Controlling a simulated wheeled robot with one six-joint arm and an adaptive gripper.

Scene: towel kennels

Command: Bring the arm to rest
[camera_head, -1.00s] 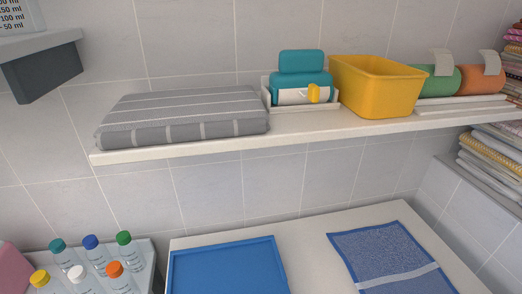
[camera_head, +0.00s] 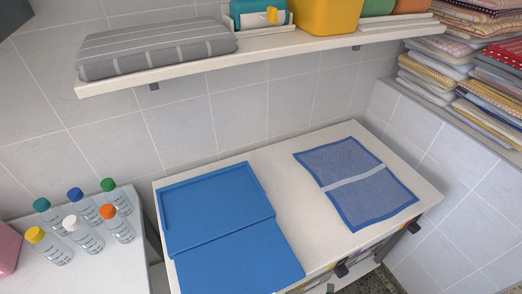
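My gripper and arm do not show in the head view. A white-topped cabinet (camera_head: 276,169) stands against the tiled wall. On it lie a blue tray or mat with a raised rim (camera_head: 212,205) and a flat blue panel (camera_head: 240,262) adjoining its front edge. A blue towel with a pale stripe (camera_head: 357,180) lies flat on the right part of the top.
A wall shelf (camera_head: 262,50) holds a folded grey striped towel (camera_head: 157,47), a teal item (camera_head: 258,13) and a yellow bin (camera_head: 328,15). Several capped bottles (camera_head: 83,233) stand at the left. Stacked cloths (camera_head: 450,75) fill the right ledge. The cabinet's middle is bare.

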